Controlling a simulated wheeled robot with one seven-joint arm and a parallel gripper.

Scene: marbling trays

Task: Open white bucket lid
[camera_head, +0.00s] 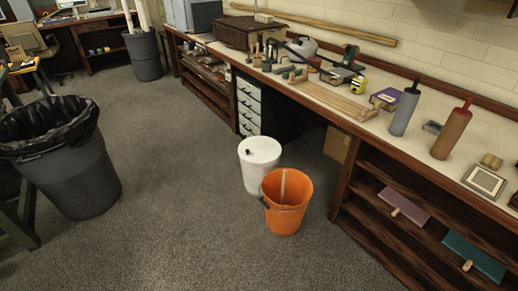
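A white bucket (257,174) stands upright on the grey carpet near the middle of the head camera view, in front of the workbench. Its white lid (262,149) covers the top and looks closed. A small dark knob or handle (248,152) shows on the lid's left part. An orange bucket (285,205) stands just in front and to the right, overlapping the white bucket's lower right side in the picture. My gripper is not in view.
A large dark bin (75,175) with a black liner stands at the left. A long workbench (345,128) with tools and open shelves runs along the right. A cardboard box (337,145) sits under it. The carpet (170,195) left of the buckets is clear.

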